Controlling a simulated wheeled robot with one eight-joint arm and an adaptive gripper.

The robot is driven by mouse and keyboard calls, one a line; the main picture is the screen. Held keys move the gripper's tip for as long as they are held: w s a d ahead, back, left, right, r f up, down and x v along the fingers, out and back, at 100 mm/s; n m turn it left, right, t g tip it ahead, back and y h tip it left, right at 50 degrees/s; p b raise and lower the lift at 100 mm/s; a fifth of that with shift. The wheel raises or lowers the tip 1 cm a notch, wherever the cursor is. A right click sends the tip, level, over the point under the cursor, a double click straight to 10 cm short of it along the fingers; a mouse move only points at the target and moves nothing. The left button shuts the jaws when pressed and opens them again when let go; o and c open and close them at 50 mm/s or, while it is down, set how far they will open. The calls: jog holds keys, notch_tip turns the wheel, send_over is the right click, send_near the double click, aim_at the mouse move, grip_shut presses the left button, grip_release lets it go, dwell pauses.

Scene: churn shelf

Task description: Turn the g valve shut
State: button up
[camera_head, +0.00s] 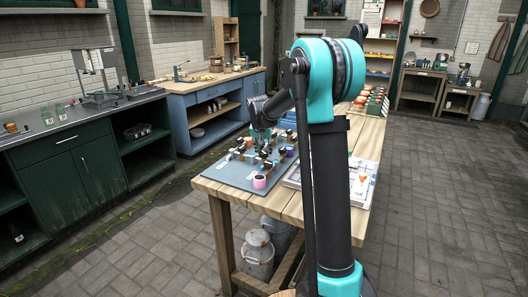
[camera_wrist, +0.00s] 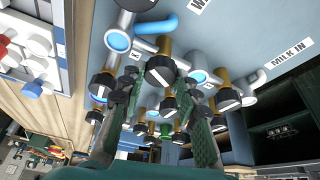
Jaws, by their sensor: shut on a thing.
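In the wrist view, my gripper (camera_wrist: 161,82) has its two green ribbed fingers on either side of a black valve knob (camera_wrist: 160,69) with a pale line across it, on a brass stem. The fingers are shut on a knob there. Another black knob (camera_wrist: 167,106) shows between the fingers lower in the picture. I cannot read which knob is marked g. In the head view, my gripper (camera_head: 261,134) points down at the grey-blue valve board (camera_head: 222,173) on the wooden table. My arm and the gripper's body hide part of the board, and the grip itself is too small to see.
Several other black knobs, such as one at right (camera_wrist: 228,99), and silver pipes with blue ends (camera_wrist: 118,41) crowd close to the fingers. A "MILK IN" label (camera_wrist: 289,54) marks the board. A pale tray (camera_head: 362,190) stands beside the board. Paved floor (camera_head: 445,200) lies clear at right.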

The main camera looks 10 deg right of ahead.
jog(key=m+h, duration=0.1)
jog(key=m, duration=0.2)
jog(key=m+g+h, duration=0.1)
jog(key=m, duration=0.2)
jog(key=shift+w+a+g, duration=0.15)
jog(key=shift+g, duration=0.15)
jog(key=m+g, duration=0.1)
jog(key=m, duration=0.2)
jog(key=m+g+h, duration=0.1)
jog(key=m, duration=0.2)
jog(key=shift+w, duration=0.1)
dwell(0.3)
jog(key=o, duration=1.2)
jog(key=shift+c, duration=0.2)
jog(key=shift+r, duration=0.1)
jog(key=v, duration=1.2)
